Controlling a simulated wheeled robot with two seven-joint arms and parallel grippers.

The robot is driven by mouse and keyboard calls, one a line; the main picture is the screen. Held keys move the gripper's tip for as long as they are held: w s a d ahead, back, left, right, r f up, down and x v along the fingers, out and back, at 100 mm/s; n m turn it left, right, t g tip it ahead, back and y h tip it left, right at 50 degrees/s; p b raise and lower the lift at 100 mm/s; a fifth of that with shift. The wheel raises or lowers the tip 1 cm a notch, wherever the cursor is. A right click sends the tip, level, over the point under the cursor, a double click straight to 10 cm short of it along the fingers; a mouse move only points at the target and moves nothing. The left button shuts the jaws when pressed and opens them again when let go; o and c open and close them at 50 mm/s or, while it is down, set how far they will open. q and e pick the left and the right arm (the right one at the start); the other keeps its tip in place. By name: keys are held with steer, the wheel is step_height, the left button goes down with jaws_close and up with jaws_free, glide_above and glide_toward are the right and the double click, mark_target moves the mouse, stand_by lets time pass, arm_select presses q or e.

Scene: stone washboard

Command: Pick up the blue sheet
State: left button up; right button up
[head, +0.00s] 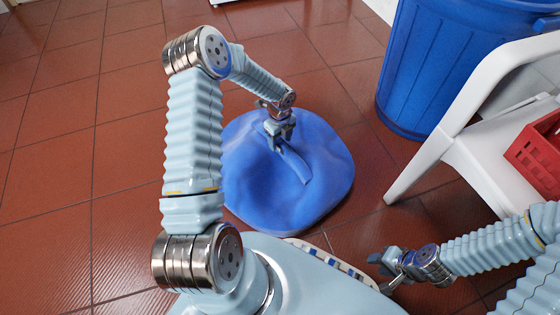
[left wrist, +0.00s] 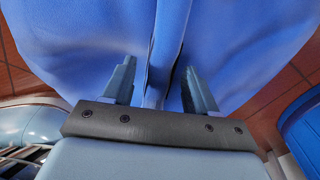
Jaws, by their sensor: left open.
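The blue sheet (head: 330,170) lies in a rounded heap on the tiled floor, with a raised fold near its middle. My left gripper (head: 279,143) is over the heap, pointing down at that fold. In the left wrist view the sheet (left wrist: 235,45) fills most of the picture. There the two fingers of my left gripper (left wrist: 160,88) stand apart, with a narrow fold of the sheet between them. The fingertips are close to the cloth; I cannot tell whether they touch it. My right gripper (head: 382,270) is low at the right, away from the sheet; its jaws are too small to judge.
A blue bin (head: 440,65) stands behind and right of the sheet. A white chair (head: 440,155) with a red basket (head: 540,155) is at the right. A patterned edge (head: 325,257) shows beside my base. The floor at the left (head: 70,170) is clear.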

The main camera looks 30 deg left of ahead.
arm_select(q)
steer(key=shift+f, duration=0.25)
stand_by(0.3)
jaws_close()
stand_by(1.3)
